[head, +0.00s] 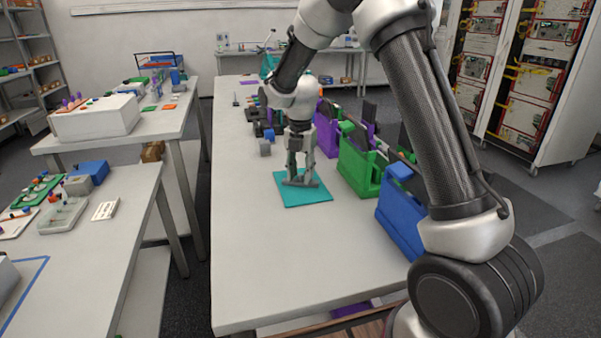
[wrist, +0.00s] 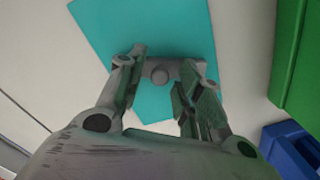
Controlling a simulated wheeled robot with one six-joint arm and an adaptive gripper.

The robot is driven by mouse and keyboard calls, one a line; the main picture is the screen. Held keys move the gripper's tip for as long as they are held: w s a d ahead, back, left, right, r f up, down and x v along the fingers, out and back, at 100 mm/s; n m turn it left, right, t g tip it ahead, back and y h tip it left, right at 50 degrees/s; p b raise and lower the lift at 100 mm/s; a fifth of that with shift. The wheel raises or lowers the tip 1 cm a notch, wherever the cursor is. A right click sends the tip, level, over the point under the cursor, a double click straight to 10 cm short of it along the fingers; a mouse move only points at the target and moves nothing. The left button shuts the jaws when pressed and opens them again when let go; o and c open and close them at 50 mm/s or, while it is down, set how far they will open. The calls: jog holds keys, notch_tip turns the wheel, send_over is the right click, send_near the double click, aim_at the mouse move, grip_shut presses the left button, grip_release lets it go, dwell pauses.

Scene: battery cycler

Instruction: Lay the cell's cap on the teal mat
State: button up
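The teal mat (head: 290,200) lies flat on the long white table, and it fills the middle of the wrist view (wrist: 120,25). The cap is a grey bar with a round knob (wrist: 160,75). It shows over the mat, between and beyond my fingertips, and in the head view it is a low grey piece (head: 301,182) at the mat's middle. It looks to be lying on the mat. My gripper (head: 300,168) points down over it. In the wrist view its fingers (wrist: 160,90) stand apart, with visible gaps on both sides of the knob.
A green holder (head: 358,170) and a blue holder (head: 400,215) stand just right of the mat, with a purple one (head: 327,135) behind. The table in front of the mat is clear.

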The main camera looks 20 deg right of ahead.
aim_at(301, 175)
notch_tip(301, 175, up, 12)
jog(key=shift+r, duration=0.15)
jog(key=shift+s, duration=0.1)
dwell(0.4)
